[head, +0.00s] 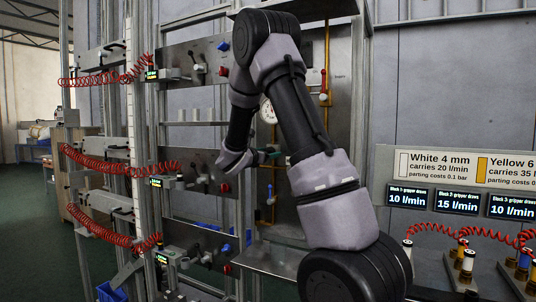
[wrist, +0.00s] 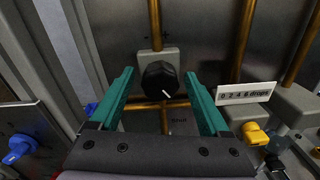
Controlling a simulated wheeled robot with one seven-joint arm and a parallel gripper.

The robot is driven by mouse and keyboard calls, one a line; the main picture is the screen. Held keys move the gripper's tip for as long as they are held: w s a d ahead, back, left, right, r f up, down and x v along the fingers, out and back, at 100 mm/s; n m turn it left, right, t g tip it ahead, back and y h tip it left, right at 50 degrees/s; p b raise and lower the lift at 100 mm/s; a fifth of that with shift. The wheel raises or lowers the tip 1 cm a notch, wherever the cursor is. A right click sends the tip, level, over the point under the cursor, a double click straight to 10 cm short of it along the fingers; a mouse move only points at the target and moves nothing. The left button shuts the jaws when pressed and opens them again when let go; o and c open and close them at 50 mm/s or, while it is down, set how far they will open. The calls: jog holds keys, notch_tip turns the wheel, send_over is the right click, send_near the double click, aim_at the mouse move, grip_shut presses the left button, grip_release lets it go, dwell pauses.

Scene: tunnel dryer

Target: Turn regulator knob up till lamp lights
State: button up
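The regulator knob (wrist: 159,81) is black and round with a white pointer mark, on a grey block on a brass pipe in the wrist view. The mark points to the lower right. My gripper (wrist: 160,75) has its teal fingers apart, one on each side of the knob, with gaps to both. Whether the fingertips reach past its front face is unclear. In the head view my gripper (head: 272,154) is at the panel below a round gauge (head: 267,110), and the arm hides much of the area. I cannot make out a lamp for this knob in either view.
In the wrist view, a white "0 2 4 6 drops" plate (wrist: 246,93) and a yellow knob (wrist: 255,134) are right of the fingers. A blue knob (wrist: 17,150) is at lower left. Red coiled hoses (head: 105,165) and a metal shelf (head: 270,262) show in the head view.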

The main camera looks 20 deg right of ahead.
grip_shut()
jog(key=shift+m, duration=1.4)
jog(key=shift+o, duration=1)
grip_release()
jog(key=v, duration=1)
jog(key=shift+s+a, duration=0.25)
jog(key=shift+a, duration=0.05)
